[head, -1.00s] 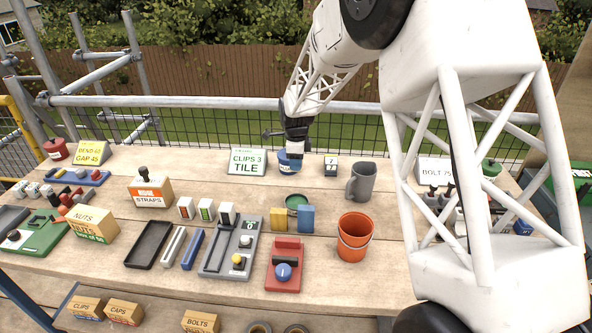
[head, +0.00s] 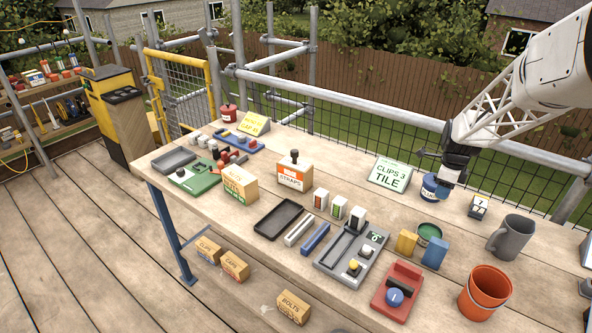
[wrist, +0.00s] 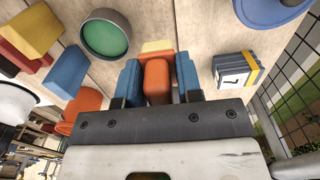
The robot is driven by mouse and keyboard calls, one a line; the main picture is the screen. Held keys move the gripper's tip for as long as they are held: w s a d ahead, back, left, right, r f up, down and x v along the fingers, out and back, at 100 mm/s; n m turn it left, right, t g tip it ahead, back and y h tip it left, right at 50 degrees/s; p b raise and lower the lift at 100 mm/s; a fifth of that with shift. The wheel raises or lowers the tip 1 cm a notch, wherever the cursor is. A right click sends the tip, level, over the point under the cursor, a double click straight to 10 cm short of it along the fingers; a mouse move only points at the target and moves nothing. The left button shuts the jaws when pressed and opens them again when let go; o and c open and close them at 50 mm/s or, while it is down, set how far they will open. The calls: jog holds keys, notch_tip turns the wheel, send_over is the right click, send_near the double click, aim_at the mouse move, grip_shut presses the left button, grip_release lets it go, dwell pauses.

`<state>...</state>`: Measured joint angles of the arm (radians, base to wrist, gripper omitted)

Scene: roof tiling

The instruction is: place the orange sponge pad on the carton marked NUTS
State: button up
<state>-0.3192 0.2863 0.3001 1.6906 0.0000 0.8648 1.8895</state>
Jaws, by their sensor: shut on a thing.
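The orange sponge pad (wrist: 157,80) is between the two blue fingers of my gripper (wrist: 158,85) in the wrist view; the gripper is shut on it. In the head view my gripper (head: 449,172) is above the far side of the bench, by the blue tin; the pad cannot be made out there. The carton marked NUTS (head: 239,185) is a tan box with green print on its lower front. It stands at the left part of the bench, well left of my gripper, and its top looks clear.
A black tray (head: 278,219) lies right of the carton, a green tool (head: 194,178) left. An orange bucket (head: 484,293) stands front right.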

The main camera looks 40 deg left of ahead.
jog(key=shift+a, duration=0.15)
jog(key=s+a+r+n, duration=0.1)
jog(key=s+a+n, duration=0.1)
jog(key=s+a, duration=0.8)
jog(key=s+a+r+n, duration=0.15)
jog(key=s+a, duration=0.35)
jog(key=a, duration=0.9)
jog(key=s+a+r+n, duration=0.1)
jog(key=s+a+n, duration=0.2)
jog(key=s+a, duration=0.7)
jog(key=s+a+n, duration=0.2)
jog(key=s+a, duration=0.8)
jog(key=a, duration=0.2)
jog(key=shift+s+r, duration=0.2)
jog(key=shift+r, duration=0.2)
jog(key=shift+a+n, duration=0.1)
jog(key=shift+n, duration=0.15)
send_over(239, 174)
jog(key=shift+f, duration=0.8)
jog(key=shift+s, duration=0.1)
